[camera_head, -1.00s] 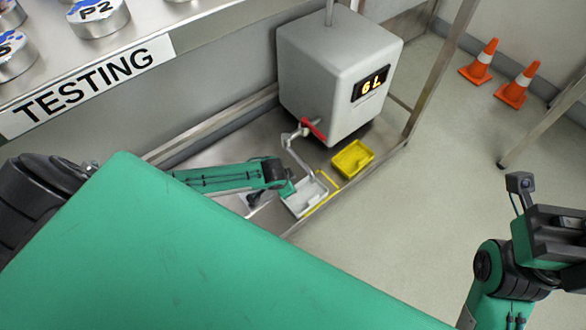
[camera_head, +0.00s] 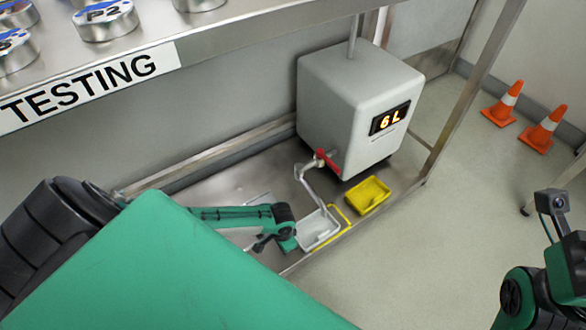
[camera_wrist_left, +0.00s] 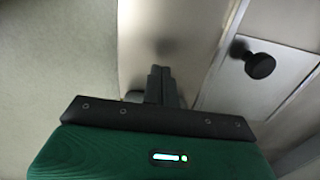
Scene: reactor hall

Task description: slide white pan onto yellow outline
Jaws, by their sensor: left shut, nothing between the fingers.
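The white pan (camera_head: 318,230) lies on the metal shelf floor below the tap of the grey tank. The yellow outline (camera_head: 346,217) shows along its right and front sides; the pan hides the rest, so I cannot tell how well they line up. My left arm reaches in from the left and its wrist is beside the pan's left edge. My left gripper's fingers show shut and empty in the left wrist view (camera_wrist_left: 160,86); the head view does not show clearly whether they touch the pan. My right arm is at the right edge, its fingers out of frame.
A yellow pan (camera_head: 367,195) lies right of the outline. The grey tank (camera_head: 350,105) with a red tap handle (camera_head: 327,162) and a "6 L" display stands behind. A grey pan-like item (camera_head: 256,201) is partly hidden behind my left arm. Orange cones (camera_head: 503,103) stand on the floor.

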